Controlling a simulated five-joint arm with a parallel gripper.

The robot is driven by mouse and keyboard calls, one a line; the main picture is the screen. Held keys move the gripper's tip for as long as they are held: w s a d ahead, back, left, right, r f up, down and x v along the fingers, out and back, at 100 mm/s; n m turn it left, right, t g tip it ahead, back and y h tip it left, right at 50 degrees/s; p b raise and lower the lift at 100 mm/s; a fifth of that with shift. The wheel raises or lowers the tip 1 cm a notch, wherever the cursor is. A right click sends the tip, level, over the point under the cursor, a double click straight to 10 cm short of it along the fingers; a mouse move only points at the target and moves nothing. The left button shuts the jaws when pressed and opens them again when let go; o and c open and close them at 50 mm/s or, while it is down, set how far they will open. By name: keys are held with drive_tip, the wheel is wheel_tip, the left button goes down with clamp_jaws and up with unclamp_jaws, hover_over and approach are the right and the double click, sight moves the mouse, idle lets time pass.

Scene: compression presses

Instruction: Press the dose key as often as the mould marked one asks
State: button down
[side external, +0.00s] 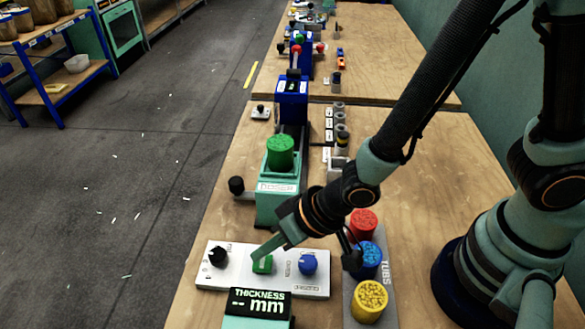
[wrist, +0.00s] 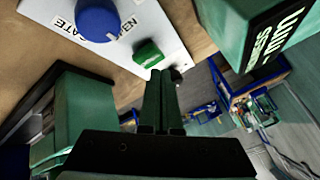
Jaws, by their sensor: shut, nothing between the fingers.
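A pale control panel (side external: 215,276) on the bench carries a green key (side external: 263,265), a blue knob (side external: 308,263) and a black knob (side external: 217,257). My gripper (side external: 262,252) is shut and empty, its tips at or just above the green key. In the wrist view the shut fingers (wrist: 161,75) point at the green key (wrist: 148,53), beside the blue knob (wrist: 97,19); I cannot tell whether they touch. The key's lettering is not readable, so I cannot confirm which is the dose key. No mould marked one is readable.
A thickness display (side external: 258,303) reading "-- mm" stands in front of the panel. Red (side external: 363,222), blue (side external: 367,258) and yellow (side external: 370,300) tubs stand on a TUBS rack at right. A green press (side external: 279,203) with a green tub (side external: 280,152) stands behind.

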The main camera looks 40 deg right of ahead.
sight(266, 264)
drive_tip(key=shift+a+f, duration=0.1)
drive_tip(key=shift+f, duration=0.3)
drive_tip(key=shift+f, duration=0.5)
idle(0.7)
drive_tip(key=shift+r, duration=0.95)
drive_tip(key=shift+r, duration=2.5)
idle(0.7)
wheel_tip(266, 264, up, 4)
drive_tip(key=shift+f, duration=0.1)
